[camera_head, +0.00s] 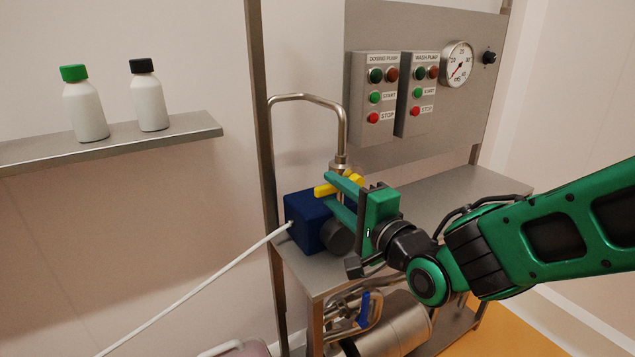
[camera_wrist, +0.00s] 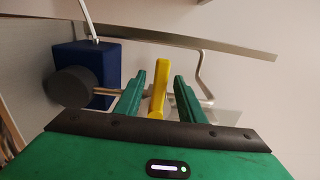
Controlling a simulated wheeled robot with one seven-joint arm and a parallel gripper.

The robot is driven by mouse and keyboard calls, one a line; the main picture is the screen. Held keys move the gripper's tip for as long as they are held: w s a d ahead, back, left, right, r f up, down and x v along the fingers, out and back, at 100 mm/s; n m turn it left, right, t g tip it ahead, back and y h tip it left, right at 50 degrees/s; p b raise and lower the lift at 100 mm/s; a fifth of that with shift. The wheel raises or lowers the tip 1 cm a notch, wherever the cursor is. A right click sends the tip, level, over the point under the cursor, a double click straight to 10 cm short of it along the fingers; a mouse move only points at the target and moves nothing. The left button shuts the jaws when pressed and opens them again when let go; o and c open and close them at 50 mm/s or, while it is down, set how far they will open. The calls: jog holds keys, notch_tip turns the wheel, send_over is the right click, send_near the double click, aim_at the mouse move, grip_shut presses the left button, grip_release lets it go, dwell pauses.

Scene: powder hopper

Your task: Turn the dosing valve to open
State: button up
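A yellow valve handle (camera_head: 325,190) sits by the foot of the bent steel pipe (camera_head: 340,130), above the bench; no label on it is readable. In the wrist view the yellow handle (camera_wrist: 157,90) lies between the two green fingers of my gripper (camera_wrist: 158,78), with a visible gap on each side. In the head view my gripper (camera_head: 332,188) reaches in from the right and its fingers hide part of the handle and the valve body. My gripper is open around the handle and does not appear to grip it.
A dark blue box (camera_head: 302,218) with a dark round knob (camera_head: 337,237) and a white hose stands close to my fingers. A control panel (camera_head: 440,125) rises behind. A blue-handled valve (camera_head: 363,306) is below the bench. Two bottles stand on the left shelf (camera_head: 190,133).

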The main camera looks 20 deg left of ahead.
jog(key=x, duration=0.6)
grip_shut()
jog(key=shift+s+a, duration=0.15)
jog(key=shift+a, duration=0.2)
